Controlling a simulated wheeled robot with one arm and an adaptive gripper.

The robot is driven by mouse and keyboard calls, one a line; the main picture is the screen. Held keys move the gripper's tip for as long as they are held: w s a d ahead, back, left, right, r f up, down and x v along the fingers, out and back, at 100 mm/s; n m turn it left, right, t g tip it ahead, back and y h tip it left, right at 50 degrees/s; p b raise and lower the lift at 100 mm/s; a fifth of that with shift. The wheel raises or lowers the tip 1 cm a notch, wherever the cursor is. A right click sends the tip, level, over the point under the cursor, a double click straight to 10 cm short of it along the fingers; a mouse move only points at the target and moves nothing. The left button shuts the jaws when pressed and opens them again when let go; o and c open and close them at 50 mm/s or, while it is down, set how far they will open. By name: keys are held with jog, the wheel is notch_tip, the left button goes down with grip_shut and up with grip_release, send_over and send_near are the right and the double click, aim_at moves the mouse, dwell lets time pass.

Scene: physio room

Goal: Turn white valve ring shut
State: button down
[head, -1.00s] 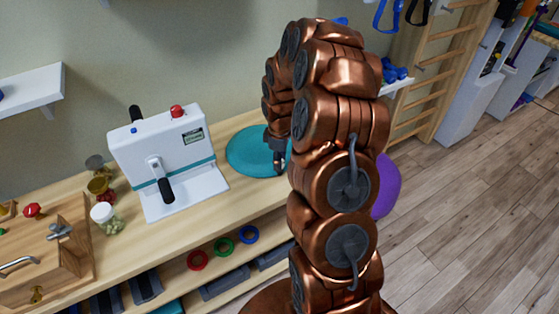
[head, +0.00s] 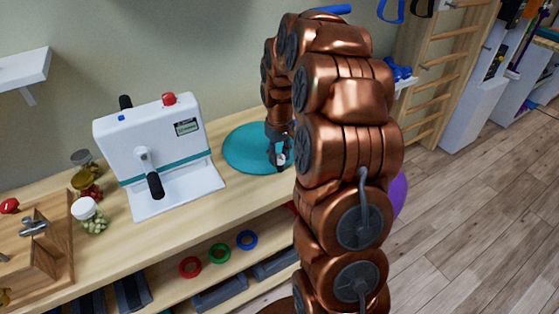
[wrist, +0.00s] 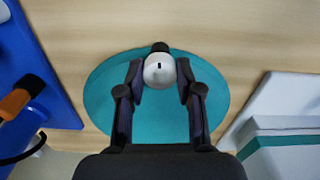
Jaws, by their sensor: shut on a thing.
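The white valve ring (wrist: 158,73) is a small round white piece with a short dark mark on its face. It lies over the teal round cushion (wrist: 105,95), near its edge, with a dark stub just beyond it. My gripper (wrist: 160,68) is shut on the ring, one dark finger on each side. In the head view the gripper (head: 279,160) points down over the teal cushion (head: 240,152), and a bit of white shows at its tips. My arm hides the cushion's right part there.
On the wooden bench, a white machine with black handles (head: 155,150) stands left of the cushion. Jars (head: 88,213) and a wooden box (head: 40,255) are further left. Coloured rings (head: 219,252) lie on the shelf below. In the wrist view a blue object (wrist: 35,75) is at left.

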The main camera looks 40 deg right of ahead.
jog(key=shift+m+b, duration=0.35)
jog(key=shift+m, duration=0.25)
jog(key=c, duration=0.8)
grip_release()
jog(key=shift+o, duration=0.2)
notch_tip(320, 180, up, 12)
